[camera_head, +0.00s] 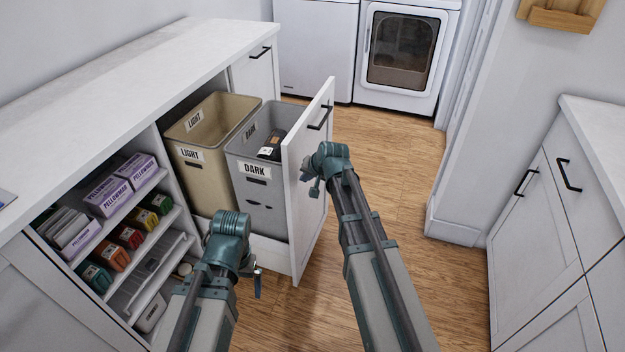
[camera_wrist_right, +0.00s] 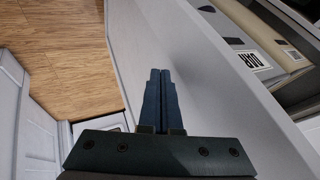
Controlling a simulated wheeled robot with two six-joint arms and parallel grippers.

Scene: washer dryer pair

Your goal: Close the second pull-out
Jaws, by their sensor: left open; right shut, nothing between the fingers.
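A pull-out with a white front panel (camera_head: 307,170) and a dark bar handle (camera_head: 320,118) stands open from the white cabinet. It holds a beige LIGHT bin (camera_head: 205,170) and a grey DARK bin (camera_head: 262,200). My right gripper (camera_head: 308,178) is shut and empty by the panel's outer side. In the right wrist view, its fingers (camera_wrist_right: 160,92) lie over the panel's outer face (camera_wrist_right: 205,75); I cannot tell if they touch.
Shelves at left hold purple-labelled boxes (camera_head: 108,196) and coloured packs (camera_head: 114,257). A white countertop (camera_head: 120,85) runs above. A washer and a dryer (camera_head: 403,50) stand at the back. White cabinets (camera_head: 540,210) are at right. Wooden floor (camera_head: 410,150) between is clear.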

